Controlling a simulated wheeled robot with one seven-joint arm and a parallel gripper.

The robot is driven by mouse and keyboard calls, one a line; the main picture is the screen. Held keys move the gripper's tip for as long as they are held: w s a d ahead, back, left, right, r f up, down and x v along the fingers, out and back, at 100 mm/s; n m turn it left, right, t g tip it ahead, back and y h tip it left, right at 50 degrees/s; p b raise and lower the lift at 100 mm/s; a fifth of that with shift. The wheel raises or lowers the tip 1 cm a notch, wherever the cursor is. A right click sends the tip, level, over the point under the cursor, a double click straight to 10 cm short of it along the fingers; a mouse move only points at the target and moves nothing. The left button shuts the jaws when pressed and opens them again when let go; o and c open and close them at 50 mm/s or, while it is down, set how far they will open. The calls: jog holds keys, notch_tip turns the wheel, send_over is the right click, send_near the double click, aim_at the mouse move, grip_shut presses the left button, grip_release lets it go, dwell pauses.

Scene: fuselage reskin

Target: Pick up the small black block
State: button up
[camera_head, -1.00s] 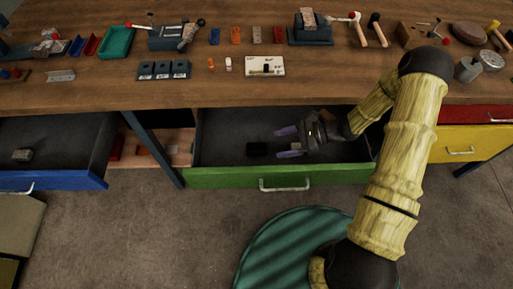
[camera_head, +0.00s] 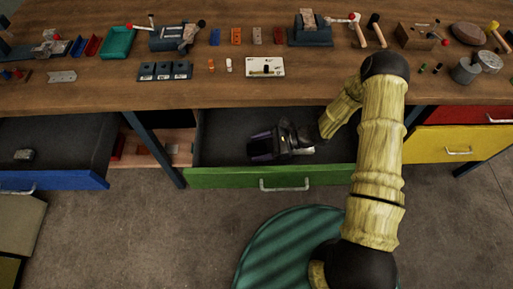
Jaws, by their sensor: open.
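The small black block (camera_head: 257,148) lies on the floor of the open green-fronted drawer (camera_head: 220,178), toward its left half. My gripper (camera_head: 259,147) is inside that drawer, pointing left, with its two purple-tinted fingers open around the spot where the block lies. The block is dark against the dark fingers and drawer floor, so its edges are hard to make out. I cannot tell whether the fingers touch it.
An open blue drawer (camera_head: 60,181) at the left holds a small grey piece (camera_head: 23,155). The wooden bench top (camera_head: 330,88) above carries tools, trays and several small parts.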

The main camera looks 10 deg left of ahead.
aim_at(257, 147)
jog(key=shift+s+a+f, duration=0.15)
jog(key=shift+a+f, duration=0.1)
jog(key=shift+a, duration=0.3)
jog(key=shift+c, duration=0.3)
jog(key=c, duration=1.4)
jog(key=shift+o, duration=0.2)
jog(key=shift+r, duration=0.1)
notch_tip(257, 147, up, 10)
jog(key=shift+f, duration=0.1)
